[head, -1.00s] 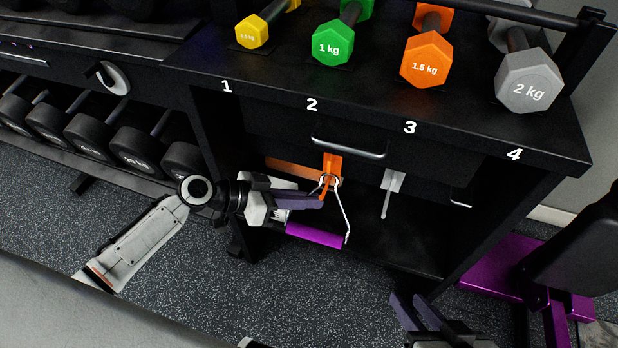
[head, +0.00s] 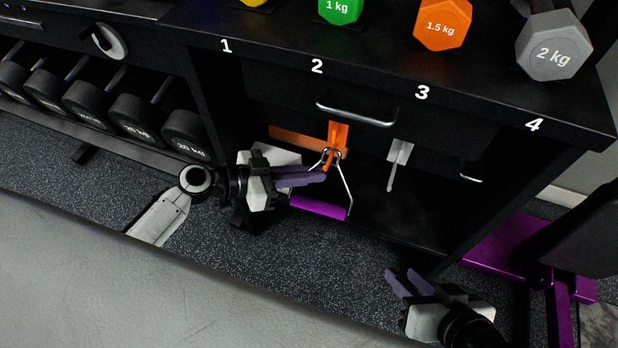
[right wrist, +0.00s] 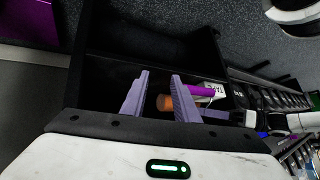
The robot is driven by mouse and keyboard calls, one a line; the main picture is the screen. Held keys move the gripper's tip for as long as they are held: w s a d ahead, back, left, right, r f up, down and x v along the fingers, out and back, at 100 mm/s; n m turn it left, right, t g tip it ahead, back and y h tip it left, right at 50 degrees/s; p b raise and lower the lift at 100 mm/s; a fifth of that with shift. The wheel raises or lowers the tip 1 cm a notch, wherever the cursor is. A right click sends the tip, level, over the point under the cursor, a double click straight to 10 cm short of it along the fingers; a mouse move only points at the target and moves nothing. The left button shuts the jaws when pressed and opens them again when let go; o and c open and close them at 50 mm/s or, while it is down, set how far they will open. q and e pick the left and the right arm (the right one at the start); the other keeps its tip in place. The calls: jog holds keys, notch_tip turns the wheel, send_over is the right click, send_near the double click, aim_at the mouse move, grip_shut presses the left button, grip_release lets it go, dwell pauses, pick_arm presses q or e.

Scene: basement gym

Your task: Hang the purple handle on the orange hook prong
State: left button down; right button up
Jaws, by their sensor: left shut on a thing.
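The purple handle (head: 318,208) hangs below a bent metal wire frame with a ring at its top, in front of the black shelf unit. The orange hook (head: 338,133) is fixed under the drawer, and its prong (head: 329,164) points down toward me. The ring overlaps the prong in the head view; I cannot tell whether it is around it. My left gripper (head: 325,177) is shut on the handle's metal top, just below the prong. My right gripper (head: 403,272) is open and empty, low and to the right. The purple handle also shows past my right fingers in the right wrist view (right wrist: 199,90).
A white hook (head: 399,152) hangs right of the orange one. The drawer pull (head: 356,114) juts out above. Numbered dumbbells stand on top, including a grey one (head: 553,45). A purple bench frame (head: 505,247) stands at the right. The grey pad (head: 150,290) fills the front left.

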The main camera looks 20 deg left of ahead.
pick_arm(q)
jog(key=shift+w+f+m+t+b, duration=0.3)
jog(key=shift+t+b, duration=0.1)
jog(key=shift+b, duration=1.5)
jog(key=shift+w+m+h+b, duration=0.2)
jog(key=shift+m+h+b, duration=0.15)
jog(key=shift+b, duration=0.4)
pick_arm(e)
jog(key=shift+w+a+r+t+y, duration=0.15)
jog(key=shift+a+r+t+y, duration=0.3)
jog(key=shift+r, duration=0.3)
jog(key=shift+w+a+r+t+y, duration=0.15)
jog(key=shift+a+r+y, duration=0.15)
jog(key=shift+a+r, duration=0.35)
jog(key=shift+w+a+r+t+y, duration=0.15)
jog(key=shift+a+r+t+y, duration=0.25)
jog(key=shift+r, duration=0.4)
pick_arm(q)
jog(key=shift+r, duration=0.1)
pick_arm(e)
jog(key=shift+r, duration=0.2)
pick_arm(q)
jog(key=c, duration=1.8)
grip_release()
jog(key=shift+c, duration=0.2)
jog(key=shift+o, duration=0.4)
jog(key=o, duration=1)
pick_arm(e)
jog(key=shift+f, duration=0.2)
jog(key=shift+r, duration=0.15)
